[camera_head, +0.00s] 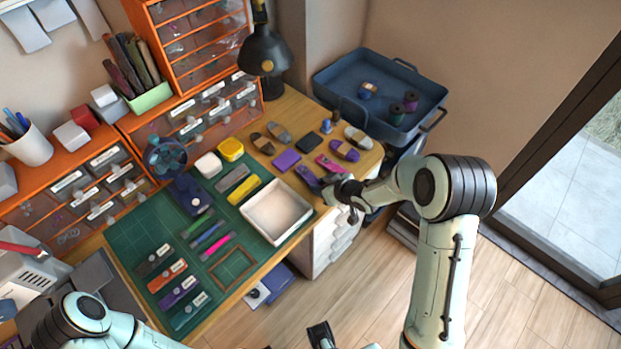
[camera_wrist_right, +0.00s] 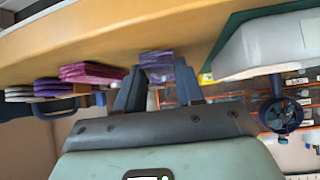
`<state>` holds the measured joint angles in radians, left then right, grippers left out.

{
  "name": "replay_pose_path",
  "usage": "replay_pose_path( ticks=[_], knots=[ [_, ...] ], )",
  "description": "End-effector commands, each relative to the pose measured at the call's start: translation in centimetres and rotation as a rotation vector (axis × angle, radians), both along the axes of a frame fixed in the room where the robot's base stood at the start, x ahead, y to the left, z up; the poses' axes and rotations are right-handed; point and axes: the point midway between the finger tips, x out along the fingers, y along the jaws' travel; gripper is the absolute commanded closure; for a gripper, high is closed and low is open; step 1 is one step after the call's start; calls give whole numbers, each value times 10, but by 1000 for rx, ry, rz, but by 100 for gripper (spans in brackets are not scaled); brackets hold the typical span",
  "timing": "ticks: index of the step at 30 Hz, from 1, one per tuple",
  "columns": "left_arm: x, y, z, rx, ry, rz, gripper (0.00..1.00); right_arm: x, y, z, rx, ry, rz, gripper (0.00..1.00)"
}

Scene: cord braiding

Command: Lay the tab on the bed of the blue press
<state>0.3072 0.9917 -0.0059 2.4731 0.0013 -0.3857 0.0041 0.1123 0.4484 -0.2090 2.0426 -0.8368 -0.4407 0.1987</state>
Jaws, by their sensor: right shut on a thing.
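The blue press (camera_head: 190,197) appears to be the dark blue block on the green mat, left of the white tray; I cannot make out its bed clearly. My right gripper (camera_head: 328,188) is at the front right table edge, shut on a purple tab (camera_head: 307,177). The right wrist view shows the purple tab (camera_wrist_right: 157,66) between the two dark fingers (camera_wrist_right: 155,92); the fingers partly hide it. It looks at or very near the tabletop. My left gripper (camera_head: 320,336) is partly in view at the bottom edge, well off the table, and its jaws are unclear.
A white tray (camera_head: 275,212) stands between the right gripper and the press. A pink tab (camera_head: 330,164) and several other tabs lie beside the gripper. A blue bin (camera_head: 340,85) stands behind. A black lamp (camera_head: 265,55) and orange drawers (camera_head: 160,125) line the back.

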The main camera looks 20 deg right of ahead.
Motion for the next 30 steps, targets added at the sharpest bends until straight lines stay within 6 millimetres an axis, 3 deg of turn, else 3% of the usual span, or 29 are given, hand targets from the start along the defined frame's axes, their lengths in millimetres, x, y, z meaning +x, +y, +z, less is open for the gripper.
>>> replay_pose_path(
  ticks=[24, 30],
  knots=[
    [19, 0, 46, 0, -21, 0, 57, 1, 0, 59, 1, -2, 0, 82],
    [19, 0, 47, 0, -22, 0, 57, 0, 0, 60, 0, 0, 0, 82]
  ],
)
